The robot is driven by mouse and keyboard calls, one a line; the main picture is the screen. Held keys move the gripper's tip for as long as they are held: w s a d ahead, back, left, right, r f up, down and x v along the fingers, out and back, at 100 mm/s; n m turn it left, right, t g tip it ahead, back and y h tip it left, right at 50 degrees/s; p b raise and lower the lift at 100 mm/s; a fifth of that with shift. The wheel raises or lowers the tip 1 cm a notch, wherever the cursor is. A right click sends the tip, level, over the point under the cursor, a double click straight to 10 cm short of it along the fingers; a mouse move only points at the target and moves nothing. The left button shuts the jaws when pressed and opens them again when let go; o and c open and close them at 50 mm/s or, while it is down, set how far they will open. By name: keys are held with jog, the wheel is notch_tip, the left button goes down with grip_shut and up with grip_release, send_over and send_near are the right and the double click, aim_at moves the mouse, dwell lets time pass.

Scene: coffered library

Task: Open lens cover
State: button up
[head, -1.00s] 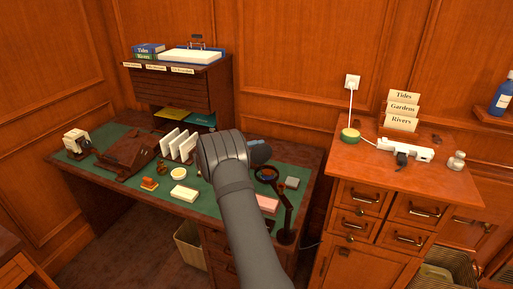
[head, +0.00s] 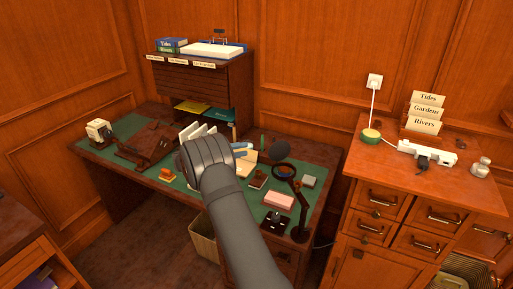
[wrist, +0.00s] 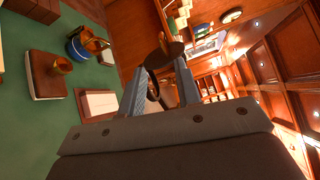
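The desk magnifier has a dark ring-framed lens (head: 285,172) on a jointed black arm at the desk's right side. Its dark round lens cover (head: 280,151) stands tilted up above the lens ring, and the lens face looks uncovered. In the wrist view the cover (wrist: 168,50) shows as a dark disc just past the fingertips, with part of the ring behind the fingers. My gripper (head: 243,150) is left of the cover in the head view, apart from it. In the wrist view its two fingers (wrist: 165,68) are spread, with nothing visibly held between them.
A wooden cabinet (head: 360,158) with a power strip (head: 428,153) stands to the right. A waste bin (head: 203,240) is below the desk.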

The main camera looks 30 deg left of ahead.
aim_at(275, 143)
jog(key=shift+v, duration=1.8)
jog(key=x, duration=1.7)
jog(key=shift+w+d, duration=0.2)
jog(key=shift+s+a, duration=0.1)
jog(key=v, duration=1.8)
jog(key=x, duration=1.8)
jog(key=shift+r, duration=0.1)
jog(key=shift+s+d+r+m, duration=0.25)
jog(key=shift+d+m, duration=0.2)
jog(key=shift+m, duration=0.55)
